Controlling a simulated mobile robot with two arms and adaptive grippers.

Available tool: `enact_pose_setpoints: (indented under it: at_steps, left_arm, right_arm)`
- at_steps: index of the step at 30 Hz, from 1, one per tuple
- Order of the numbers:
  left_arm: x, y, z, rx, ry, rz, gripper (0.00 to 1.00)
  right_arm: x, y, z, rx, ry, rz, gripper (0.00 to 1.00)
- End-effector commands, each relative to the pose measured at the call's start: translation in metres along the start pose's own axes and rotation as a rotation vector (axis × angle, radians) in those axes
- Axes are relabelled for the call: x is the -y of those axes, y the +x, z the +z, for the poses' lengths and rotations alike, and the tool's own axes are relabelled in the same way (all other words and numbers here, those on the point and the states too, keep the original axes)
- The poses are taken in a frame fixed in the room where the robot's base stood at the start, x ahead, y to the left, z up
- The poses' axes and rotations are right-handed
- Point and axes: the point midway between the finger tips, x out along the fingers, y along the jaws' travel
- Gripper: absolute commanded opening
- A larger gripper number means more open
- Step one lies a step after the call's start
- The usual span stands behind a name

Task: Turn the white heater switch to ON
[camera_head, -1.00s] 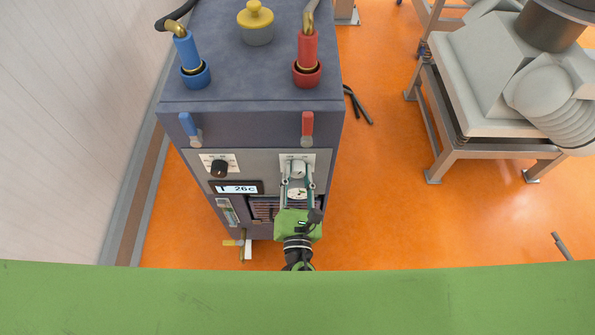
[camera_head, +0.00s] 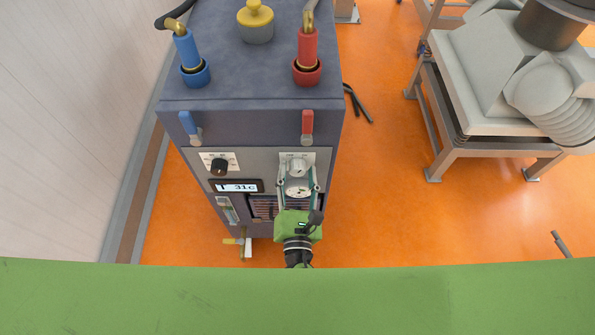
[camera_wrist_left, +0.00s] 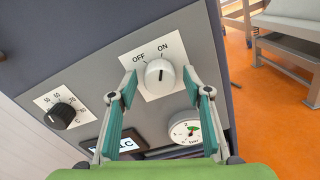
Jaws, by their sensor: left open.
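The white heater switch (camera_head: 297,167) is a round knob on a white plate on the grey front panel of the dark blue cabinet. In the left wrist view the switch (camera_wrist_left: 159,76) sits below the printed words OFF and ON. My left gripper (camera_head: 298,175) is open in front of the panel. In the wrist view the gripper's fingers (camera_wrist_left: 159,87) stand apart to the left and right of the knob, with gaps on both sides. My right gripper is not in view.
A black temperature knob (camera_wrist_left: 61,116) is left of the switch. The display (camera_head: 236,186) reads about 31c. Blue (camera_head: 191,127) and red (camera_head: 307,125) levers are above the panel.

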Motion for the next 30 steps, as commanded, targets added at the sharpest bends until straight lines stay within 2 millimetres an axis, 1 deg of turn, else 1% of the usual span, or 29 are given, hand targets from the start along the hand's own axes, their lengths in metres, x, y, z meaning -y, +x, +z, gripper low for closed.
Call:
enact_pose_setpoints:
  at_steps: [5, 9, 12, 15, 18, 21, 30]
  left_arm:
    - [0.001, -0.033, -0.002, -0.004, 0.001, -0.003, 0.45]
    - [0.0, -0.064, -0.002, -0.003, 0.002, -0.003, 0.45]
    - [0.0, -0.083, -0.001, -0.003, 0.001, -0.003, 0.45]
    - [0.0, -0.098, -0.001, -0.003, 0.002, -0.002, 0.45]
    - [0.0, -0.108, -0.001, -0.001, 0.002, -0.001, 0.45]
    - [0.0, -0.113, -0.001, -0.001, 0.001, 0.0, 0.45]
    - [0.0, -0.114, -0.001, -0.001, 0.001, 0.0, 0.45]
  right_arm:
    - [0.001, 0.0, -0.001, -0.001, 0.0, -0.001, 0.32]
    - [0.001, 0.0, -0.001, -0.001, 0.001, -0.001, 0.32]
    - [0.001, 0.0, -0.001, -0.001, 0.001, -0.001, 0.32]
    - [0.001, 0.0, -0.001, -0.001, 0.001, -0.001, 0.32]
    - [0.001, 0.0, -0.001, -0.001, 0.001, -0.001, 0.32]
    - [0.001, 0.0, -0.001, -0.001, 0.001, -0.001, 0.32]
    - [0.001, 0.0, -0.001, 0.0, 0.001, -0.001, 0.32]
